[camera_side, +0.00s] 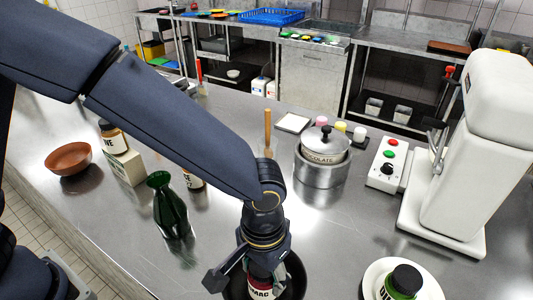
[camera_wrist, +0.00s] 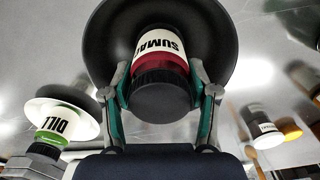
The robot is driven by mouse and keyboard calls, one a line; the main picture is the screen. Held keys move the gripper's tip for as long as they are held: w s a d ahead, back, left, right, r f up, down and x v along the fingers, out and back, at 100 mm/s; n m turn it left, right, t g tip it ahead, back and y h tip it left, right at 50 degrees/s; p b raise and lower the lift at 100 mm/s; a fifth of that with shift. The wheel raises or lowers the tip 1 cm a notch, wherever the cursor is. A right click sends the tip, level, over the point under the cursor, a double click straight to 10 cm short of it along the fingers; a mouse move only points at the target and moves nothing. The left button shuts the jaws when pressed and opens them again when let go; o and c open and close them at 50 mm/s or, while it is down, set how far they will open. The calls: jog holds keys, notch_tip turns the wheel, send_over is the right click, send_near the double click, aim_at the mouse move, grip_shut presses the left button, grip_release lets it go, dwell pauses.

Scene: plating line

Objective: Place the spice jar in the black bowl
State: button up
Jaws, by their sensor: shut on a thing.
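A spice jar labelled SUMAC (camera_wrist: 160,45), with a red band and dark lid, is between the fingers of my gripper (camera_wrist: 160,105) in the wrist view. The fingers are shut on it. In the side view my gripper (camera_side: 262,258) is low at the bottom, with the jar (camera_side: 262,289) under it. The black bowl (camera_wrist: 98,35) lies behind the jar in the wrist view and surrounds it on several sides. In the side view its rim (camera_side: 299,275) shows around the gripper. I cannot tell whether the jar touches the bowl's floor.
A jar with a green band (camera_side: 402,282) stands on a white plate (camera_side: 432,290) right of the bowl. A dark green vase (camera_side: 168,208), a brown bowl (camera_side: 69,158) and a box (camera_side: 126,167) stand left. A pot (camera_side: 322,147), control box (camera_side: 386,163) and white mixer (camera_side: 470,150) stand behind.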

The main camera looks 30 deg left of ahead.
jog(key=o, duration=1.4)
jog(key=shift+f, duration=0.15)
jog(key=shift+c, duration=0.2)
notch_tip(320, 180, up, 12)
jog(key=a+r+t, duration=0.1)
jog(key=a+r, duration=0.2)
jog(key=a, duration=0.4)
jog(key=a+r+n+t+h, duration=0.1)
jog(key=a+r, duration=0.1)
jog(key=a, duration=0.4)
jog(key=a+r+t, duration=0.1)
jog(key=a+r, duration=0.2)
jog(key=a, duration=0.4)
jog(key=s+a+t+y, duration=0.1)
jog(key=s+a+t, duration=0.1)
jog(key=s+a, duration=0.4)
jog(key=a+f, duration=0.1)
jog(key=a, duration=0.2)
jog(key=shift+s+a+n+t, duration=0.25)
jog(key=shift+n+t, duration=0.05)
jog(key=shift+n, duration=0.1)
